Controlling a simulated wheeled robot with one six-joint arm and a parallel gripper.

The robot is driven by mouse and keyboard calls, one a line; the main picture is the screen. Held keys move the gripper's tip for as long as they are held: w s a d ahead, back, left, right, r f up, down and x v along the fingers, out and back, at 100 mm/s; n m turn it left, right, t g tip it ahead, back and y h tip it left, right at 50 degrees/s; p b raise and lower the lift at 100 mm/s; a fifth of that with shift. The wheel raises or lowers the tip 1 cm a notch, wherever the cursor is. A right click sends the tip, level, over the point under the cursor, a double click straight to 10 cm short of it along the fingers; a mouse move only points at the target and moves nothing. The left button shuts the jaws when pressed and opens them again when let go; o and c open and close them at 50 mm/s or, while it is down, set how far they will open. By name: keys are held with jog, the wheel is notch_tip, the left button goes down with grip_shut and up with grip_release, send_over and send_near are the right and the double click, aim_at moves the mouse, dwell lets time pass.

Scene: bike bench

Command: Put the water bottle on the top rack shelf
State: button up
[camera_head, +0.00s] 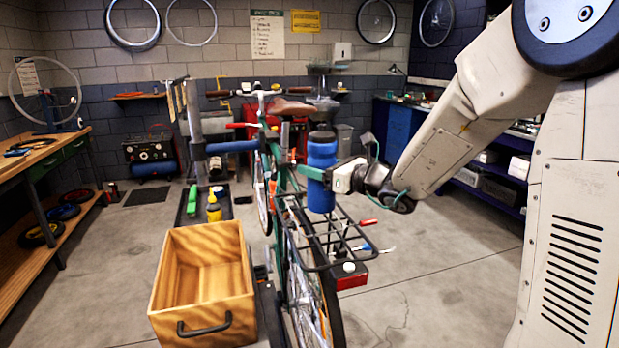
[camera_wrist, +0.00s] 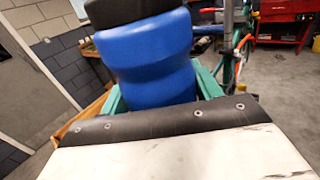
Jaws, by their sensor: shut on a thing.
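The water bottle (camera_head: 321,157) is blue with a black cap and stands upright in my gripper (camera_head: 316,173), above the bike's rear carrier. In the wrist view the bottle (camera_wrist: 150,62) fills the upper middle, its lower part hidden behind my gripper's body. Green finger parts of my gripper (camera_wrist: 158,92) show on both sides of it. My gripper is shut on the bottle. Dark shelving (camera_head: 487,185) with boxes stands along the right wall; I cannot tell whether it holds the top rack shelf.
A bicycle with a black rear carrier (camera_head: 345,240) stands below the bottle in a repair stand. An open wooden crate (camera_head: 203,306) is at front left, with a yellow bottle (camera_head: 213,208) behind it. A workbench (camera_head: 40,157) lines the left. The floor at right is clear.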

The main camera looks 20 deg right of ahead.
aim_at(315, 181)
jog(key=shift+w+a+f, duration=0.1)
jog(key=shift+a+f, duration=0.15)
jog(key=shift+f, duration=0.65)
jog(key=shift+a+f, duration=0.2)
jog(key=shift+f, duration=0.7)
jog(key=shift+f, duration=0.1)
jog(key=o, duration=1)
jog(key=shift+d, duration=0.1)
